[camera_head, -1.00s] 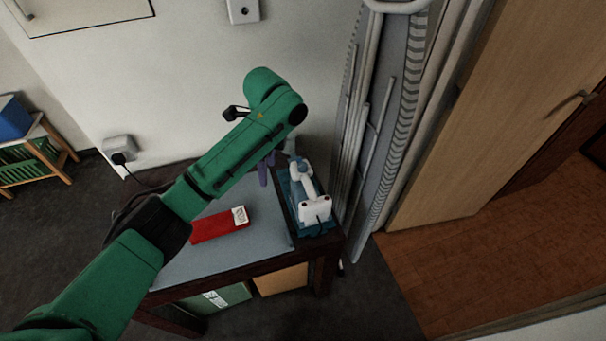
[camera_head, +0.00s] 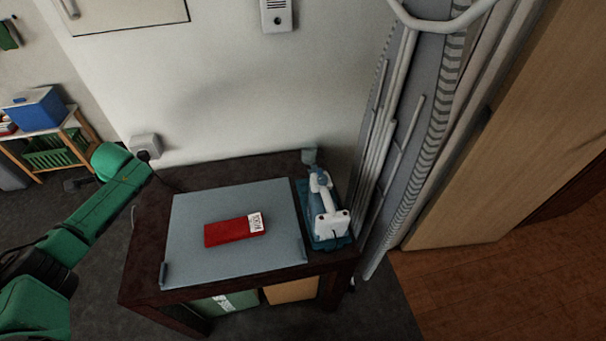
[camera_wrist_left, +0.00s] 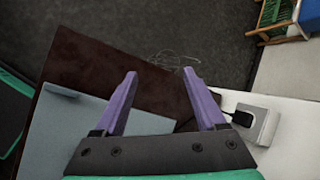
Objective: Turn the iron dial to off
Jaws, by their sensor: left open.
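A white and blue iron (camera_head: 323,206) stands on a teal base (camera_head: 331,242) at the right end of the dark table in the head view. Its dial is too small to make out. My left arm is at the left of the head view, and its gripper is hidden there. In the left wrist view my left gripper (camera_wrist_left: 160,88) has two purple fingers spread apart with nothing between them. It is above the table's edge, and the iron is not in that view. My right gripper is in neither view.
The dark table (camera_head: 150,235) carries a grey board (camera_head: 200,206) with a red item (camera_head: 228,232) on it. A folded ironing board (camera_head: 400,130) leans to the right of the iron. A wall socket with a plug (camera_head: 145,145) is behind the table's left end.

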